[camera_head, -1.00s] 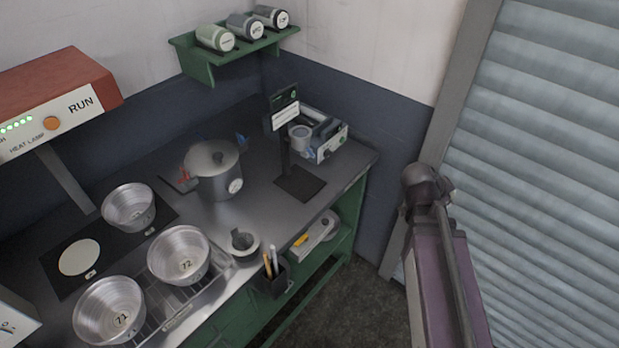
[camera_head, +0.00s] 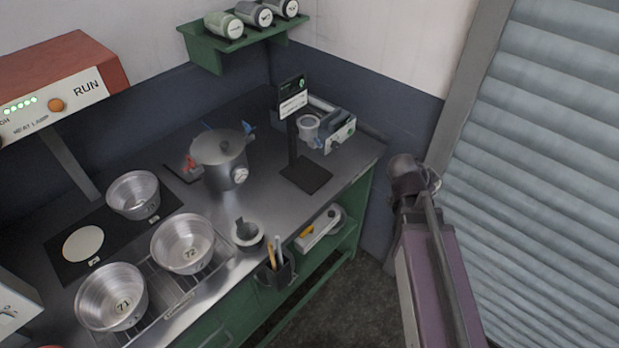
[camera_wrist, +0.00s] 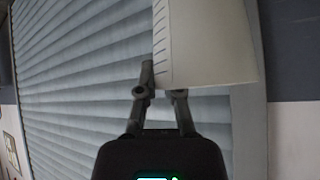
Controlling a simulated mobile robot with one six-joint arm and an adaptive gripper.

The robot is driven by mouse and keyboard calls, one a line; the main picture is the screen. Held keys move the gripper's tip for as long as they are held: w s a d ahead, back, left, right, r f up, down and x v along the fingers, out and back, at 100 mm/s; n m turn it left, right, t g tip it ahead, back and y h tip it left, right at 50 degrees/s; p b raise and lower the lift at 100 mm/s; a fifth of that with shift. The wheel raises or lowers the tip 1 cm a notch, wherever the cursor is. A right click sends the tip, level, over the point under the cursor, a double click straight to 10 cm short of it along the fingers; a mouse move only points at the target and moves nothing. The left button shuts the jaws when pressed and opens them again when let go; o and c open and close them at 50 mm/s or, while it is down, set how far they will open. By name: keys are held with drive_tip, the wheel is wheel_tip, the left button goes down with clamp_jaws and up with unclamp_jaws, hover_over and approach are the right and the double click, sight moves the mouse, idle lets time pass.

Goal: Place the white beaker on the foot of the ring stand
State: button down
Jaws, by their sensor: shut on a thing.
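The white beaker (camera_wrist: 205,40) is in the wrist view, with dark graduation lines along its left side; its upper part is cut off by the frame. My gripper (camera_wrist: 163,82) is shut on it, fingers at its lower left edge. Behind it is the grey shutter. In the head view my gripper and the beaker are not visible. A black stand, which I take for the ring stand, has a flat square foot (camera_head: 306,174), a post and a sign plate (camera_head: 292,98). The foot looks bare; no ring is clearly visible.
A lidded pot (camera_head: 222,160) stands left of the foot. A device with a grey cup (camera_head: 308,128) is behind it. A mortar (camera_head: 246,232) and a pen holder (camera_head: 276,268) are near the front edge. Several metal pans stand at left. The shutter (camera_head: 560,180) is at right.

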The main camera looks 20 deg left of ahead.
drive_tip(key=s+a+f+n+y+b, duration=0.1)
drive_tip(key=a+f+b, duration=0.1)
drive_tip(key=a, duration=0.7)
drive_tip(key=s+a+f+n+t+b, duration=0.1)
drive_tip(key=a+f+n+b, duration=0.1)
drive_tip(key=a, duration=0.7)
wheel_tip(320, 180, down, 2)
drive_tip(key=shift+a+f+y+b, duration=0.1)
drive_tip(key=shift+a+y+b, duration=0.25)
drive_tip(key=shift+b, duration=0.3)
drive_tip(key=shift+w, duration=0.1)
drive_tip(key=w+a, duration=0.1)
drive_tip(key=a, duration=0.3)
drive_tip(key=w+a, duration=0.2)
drive_tip(key=a, duration=0.2)
drive_tip(key=w+a, duration=0.2)
drive_tip(key=a, duration=0.2)
drive_tip(key=shift+a, duration=0.15)
hover_over(314, 181)
drive_tip(key=shift+f+b, duration=0.3)
drive_tip(key=shift+b, duration=0.05)
drive_tip(key=shift+f, duration=0.15)
